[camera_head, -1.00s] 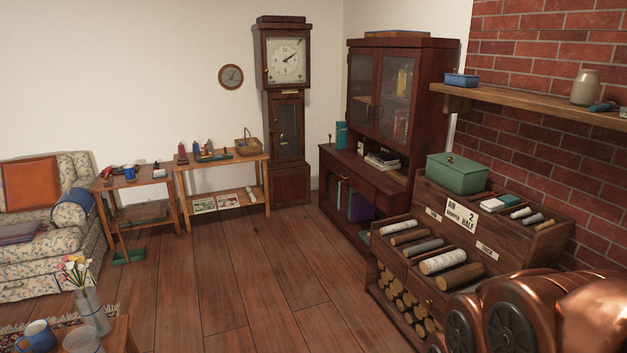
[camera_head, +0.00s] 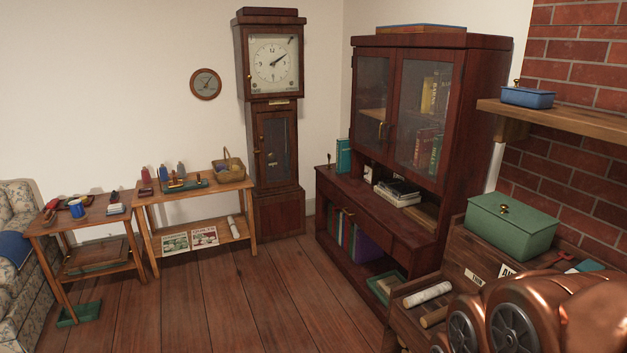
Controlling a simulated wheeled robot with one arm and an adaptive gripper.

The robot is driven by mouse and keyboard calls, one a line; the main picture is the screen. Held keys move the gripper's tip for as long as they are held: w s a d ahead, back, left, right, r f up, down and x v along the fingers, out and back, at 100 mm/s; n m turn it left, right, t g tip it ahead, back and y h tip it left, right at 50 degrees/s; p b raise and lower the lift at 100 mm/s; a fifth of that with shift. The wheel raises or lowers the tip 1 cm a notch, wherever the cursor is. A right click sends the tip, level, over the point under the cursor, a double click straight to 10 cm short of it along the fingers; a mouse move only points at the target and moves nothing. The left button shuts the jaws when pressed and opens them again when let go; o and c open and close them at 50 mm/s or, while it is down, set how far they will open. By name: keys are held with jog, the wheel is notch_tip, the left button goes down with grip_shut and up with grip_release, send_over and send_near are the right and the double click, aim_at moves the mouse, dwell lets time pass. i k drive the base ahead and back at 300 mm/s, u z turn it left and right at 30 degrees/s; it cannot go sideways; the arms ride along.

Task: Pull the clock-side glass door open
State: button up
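The dark wooden cabinet (camera_head: 470,100) stands against the back right corner, with two glass doors in its upper part. The clock-side glass door (camera_head: 371,92) is the left one, nearer the tall grandfather clock (camera_head: 273,130). It looks shut, with a small brass handle near its right edge. The other glass door (camera_head: 421,118) also looks shut, and books show behind it. Copper-coloured parts of my own arm fill the lower right corner. My gripper's fingers are not in view.
The cabinet's lower part juts forward, with books on its ledge (camera_head: 335,178). A wooden rack with a green box (camera_head: 512,224) stands at the right, beneath a wall shelf (camera_head: 560,118). Small tables (camera_head: 200,190) line the left wall. The wooden floor (camera_head: 250,300) before the cabinet is clear.

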aim_at(387, 52)
jog(key=u, duration=0.1)
jog(key=i, duration=1.85)
jog(key=u, duration=0.3)
jog(key=i, duration=1.6)
jog(key=u, duration=0.2)
